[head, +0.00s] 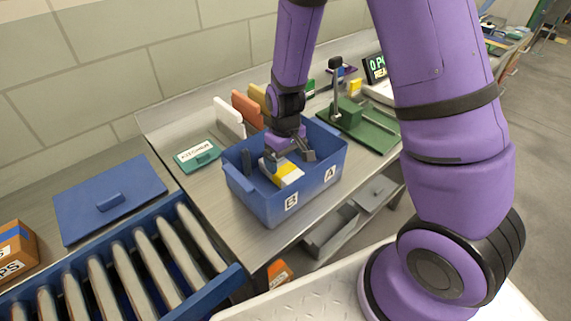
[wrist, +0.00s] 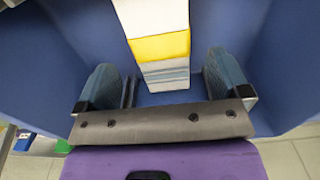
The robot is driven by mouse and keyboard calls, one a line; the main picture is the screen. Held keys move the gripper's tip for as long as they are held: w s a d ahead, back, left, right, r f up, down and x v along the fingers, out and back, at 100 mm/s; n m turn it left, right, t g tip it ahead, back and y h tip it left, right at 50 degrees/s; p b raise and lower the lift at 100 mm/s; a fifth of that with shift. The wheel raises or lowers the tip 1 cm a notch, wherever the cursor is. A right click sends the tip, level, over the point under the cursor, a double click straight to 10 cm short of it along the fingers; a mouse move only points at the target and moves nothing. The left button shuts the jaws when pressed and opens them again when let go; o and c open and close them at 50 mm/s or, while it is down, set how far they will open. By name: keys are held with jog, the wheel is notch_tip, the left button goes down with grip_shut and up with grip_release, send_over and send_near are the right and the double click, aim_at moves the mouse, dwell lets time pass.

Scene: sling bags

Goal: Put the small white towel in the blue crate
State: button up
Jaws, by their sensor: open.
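The blue crate (head: 260,208) stands on the metal table, with lettered labels on its outside. A white piece with a yellow band (head: 287,174), apparently the small white towel, lies inside it. In the wrist view the towel (wrist: 158,18) runs from the top edge down between my fingers, with pale layered edges below the yellow band. My gripper (head: 289,158) is down in the crate, open, its fingers apart on either side of the towel. In the wrist view my gripper (wrist: 165,78) shows gaps between both fingers and the towel. The towel's underside is hidden.
White, orange and yellow upright panels (head: 247,108) stand behind the crate. A green sign (head: 198,155) lies left of it. A green fixture (head: 362,128) stands to the right.

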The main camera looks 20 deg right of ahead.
notch_tip(320, 180, up, 10)
jog(key=r, duration=0.1)
notch_tip(320, 180, up, 15)
jog(key=m+t, duration=0.2)
jog(key=t, duration=0.1)
send_over(286, 170)
jog(key=s+d, duration=0.4)
jog(key=s, duration=0.4)
jog(key=s+d+r+m+t, duration=0.1)
jog(key=s+d+r+t, duration=0.1)
jog(key=s+r, duration=0.5)
jog(key=s, duration=0.6)
jog(key=shift+d+r+m, duration=0.3)
jog(key=shift+d+r, duration=0.1)
